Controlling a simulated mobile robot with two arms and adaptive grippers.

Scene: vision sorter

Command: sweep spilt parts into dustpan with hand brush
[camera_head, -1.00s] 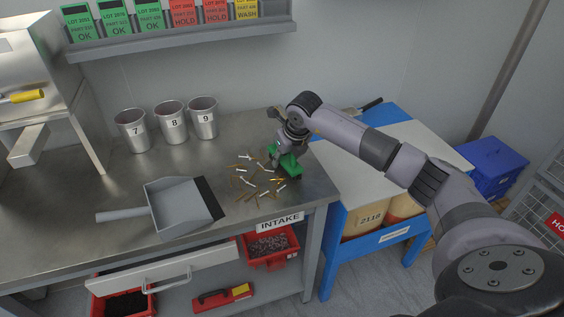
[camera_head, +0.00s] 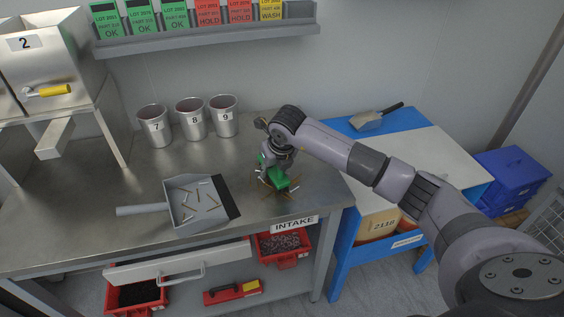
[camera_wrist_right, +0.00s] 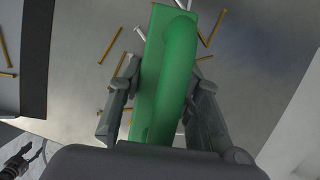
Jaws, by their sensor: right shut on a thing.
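My right gripper (camera_head: 272,164) is shut on the green hand brush (camera_head: 274,178), low over the steel bench right of the dustpan. The right wrist view shows its fingers on both sides of the green brush (camera_wrist_right: 162,75). The grey dustpan (camera_head: 178,215) lies on the bench, its dark lip facing right toward the brush. Several brass and silver parts (camera_head: 205,200) lie inside it. More spilt parts (camera_head: 290,191) lie around the brush, partly hidden by it. A dark jointed thing, seemingly my left gripper (camera_wrist_right: 24,160), shows small at the right wrist view's lower left; its jaws are unclear.
Metal cups 7 (camera_head: 155,127), 8 (camera_head: 191,118) and 9 (camera_head: 223,115) stand behind the dustpan. A blue-framed table (camera_head: 430,150) with a scoop (camera_head: 370,121) stands right of the bench. The bench front left is clear.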

